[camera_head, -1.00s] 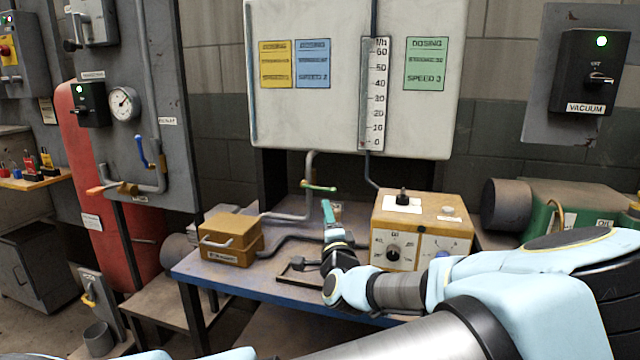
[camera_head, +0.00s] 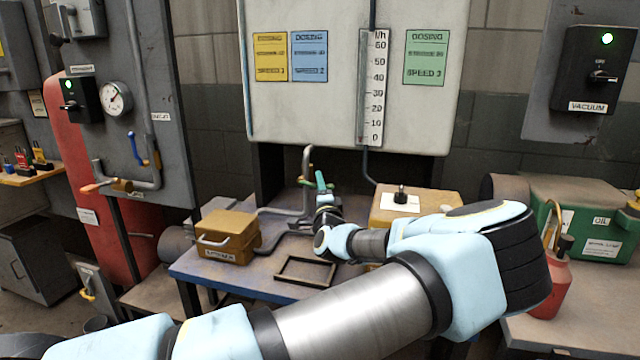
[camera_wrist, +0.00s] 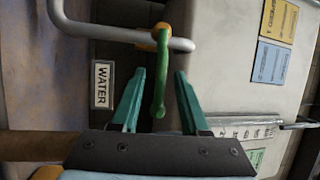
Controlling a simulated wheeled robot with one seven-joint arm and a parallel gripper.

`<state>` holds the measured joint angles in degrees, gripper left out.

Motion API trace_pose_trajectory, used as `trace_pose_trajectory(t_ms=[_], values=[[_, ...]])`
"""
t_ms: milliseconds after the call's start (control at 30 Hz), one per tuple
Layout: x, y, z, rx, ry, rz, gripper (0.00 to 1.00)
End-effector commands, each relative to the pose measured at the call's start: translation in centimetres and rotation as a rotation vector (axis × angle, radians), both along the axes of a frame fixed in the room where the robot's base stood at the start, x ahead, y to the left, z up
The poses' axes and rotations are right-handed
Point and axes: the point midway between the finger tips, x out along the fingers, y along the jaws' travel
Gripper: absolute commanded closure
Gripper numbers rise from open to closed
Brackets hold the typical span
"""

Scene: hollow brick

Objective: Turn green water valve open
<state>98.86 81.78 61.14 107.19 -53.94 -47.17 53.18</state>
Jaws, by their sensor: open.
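The green water valve handle (camera_wrist: 160,75) shows in the wrist view, hanging from a brass-coloured fitting (camera_wrist: 160,32) on a grey pipe (camera_wrist: 110,33). A "WATER" label (camera_wrist: 103,84) is to its left. My gripper (camera_wrist: 160,72) is open, with one teal finger on each side of the handle. There are gaps between the fingers and the handle. In the head view my gripper (camera_head: 321,180) is over the blue table, in front of the bent pipe (camera_head: 306,165).
A brown box (camera_head: 228,236) stands left on the blue table (camera_head: 260,283), near an empty dark frame (camera_head: 305,271). A yellow control box (camera_head: 415,204) is partly hidden behind my arm. A white panel (camera_head: 345,100) with a gauge rises behind the pipe.

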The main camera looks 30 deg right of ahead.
Motion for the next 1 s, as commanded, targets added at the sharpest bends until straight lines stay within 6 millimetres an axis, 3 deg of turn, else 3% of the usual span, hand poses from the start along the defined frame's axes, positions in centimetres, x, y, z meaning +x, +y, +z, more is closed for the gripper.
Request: trace_pose_trajectory(t_ms=[267,667,1000], values=[[0.13,-0.04,-0.03,0.001,0.000,0.000,0.55],[0.10,-0.03,-0.03,0.001,0.001,0.000,1.00],[0.09,-0.03,-0.04,0.001,0.001,0.000,1.00]])
